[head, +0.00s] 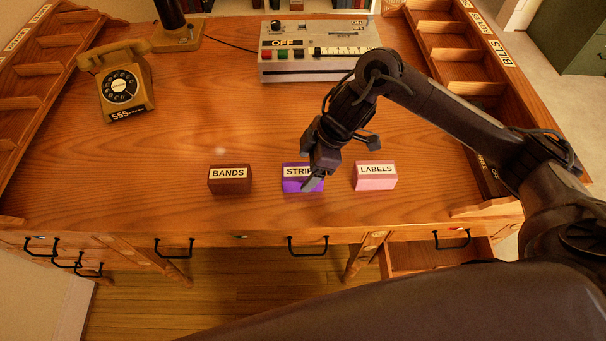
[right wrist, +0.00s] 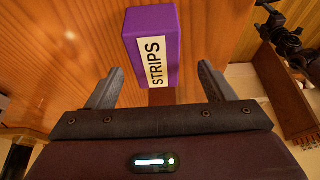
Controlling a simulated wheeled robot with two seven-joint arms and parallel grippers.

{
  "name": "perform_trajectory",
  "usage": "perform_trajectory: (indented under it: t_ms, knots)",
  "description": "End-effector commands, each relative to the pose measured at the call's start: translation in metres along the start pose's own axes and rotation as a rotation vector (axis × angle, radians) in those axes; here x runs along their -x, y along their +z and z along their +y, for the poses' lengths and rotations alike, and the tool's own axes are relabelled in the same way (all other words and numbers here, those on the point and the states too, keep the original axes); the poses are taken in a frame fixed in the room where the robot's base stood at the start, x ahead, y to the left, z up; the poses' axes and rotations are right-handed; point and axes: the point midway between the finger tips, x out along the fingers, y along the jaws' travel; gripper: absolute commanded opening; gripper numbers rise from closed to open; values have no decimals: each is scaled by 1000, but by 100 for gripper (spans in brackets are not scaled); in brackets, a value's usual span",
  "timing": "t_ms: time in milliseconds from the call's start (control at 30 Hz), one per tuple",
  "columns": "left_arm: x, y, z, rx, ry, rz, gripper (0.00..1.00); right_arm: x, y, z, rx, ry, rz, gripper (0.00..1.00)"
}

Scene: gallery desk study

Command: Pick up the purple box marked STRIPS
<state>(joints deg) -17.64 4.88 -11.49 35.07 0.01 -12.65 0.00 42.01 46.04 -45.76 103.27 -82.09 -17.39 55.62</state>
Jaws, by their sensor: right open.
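The purple box marked STRIPS (head: 291,184) stands on the desk near its front edge, between two other boxes. In the head view my right gripper (head: 318,186) is over its right part and hides the end of its label. In the right wrist view the purple box (right wrist: 152,45) is ahead of my open right gripper (right wrist: 156,85), roughly between the lines of the two fingers. The fingertips look short of the box, with nothing between them. My left gripper is not in view.
A brown BANDS box (head: 230,180) stands to the left and a pink LABELS box (head: 376,176) to the right. A rotary telephone (head: 122,86) and a grey machine (head: 318,52) are further back. The desk (head: 190,120) is clear in the middle.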

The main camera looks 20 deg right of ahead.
Motion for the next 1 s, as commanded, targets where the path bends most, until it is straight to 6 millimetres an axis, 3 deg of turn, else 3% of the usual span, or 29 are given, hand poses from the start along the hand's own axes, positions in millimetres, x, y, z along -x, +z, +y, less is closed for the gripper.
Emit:
perform_trajectory:
  t_ms: [133,267,500,1000]
  knots:
    - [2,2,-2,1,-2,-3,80,-24,1,2,-1,-3,0,75]
    - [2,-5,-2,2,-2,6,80,-35,1,3,0,0,-1,75]
    - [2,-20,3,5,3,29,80,-36,1,3,1,1,-1,75]
    - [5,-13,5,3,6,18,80,-40,3,3,0,1,-1,75]
